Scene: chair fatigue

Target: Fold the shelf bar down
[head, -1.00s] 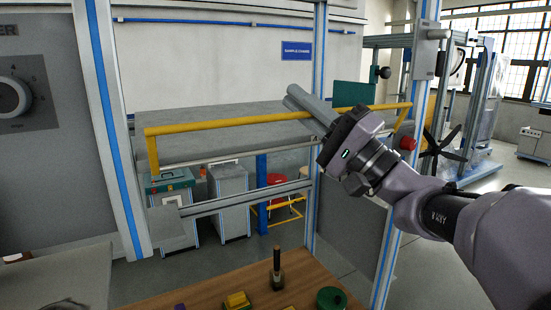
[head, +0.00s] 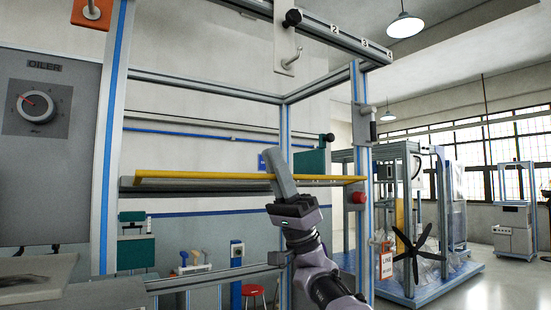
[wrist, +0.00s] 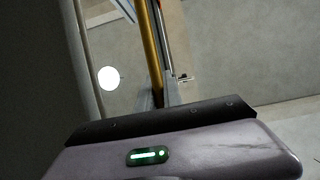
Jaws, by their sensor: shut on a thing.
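The yellow shelf bar (head: 215,175) runs nearly level across the front of the grey shelf (head: 160,187), between the frame's uprights. My gripper (head: 278,172) is shut on the bar right of its middle, its long grey finger slanting across it and hiding a short stretch.
A red knob (head: 359,197) sits on the right upright (head: 363,230) near the bar's right end. A lower grey rail (head: 215,278) crosses beneath the bar. A grey panel with a dial (head: 36,106) stands at left.

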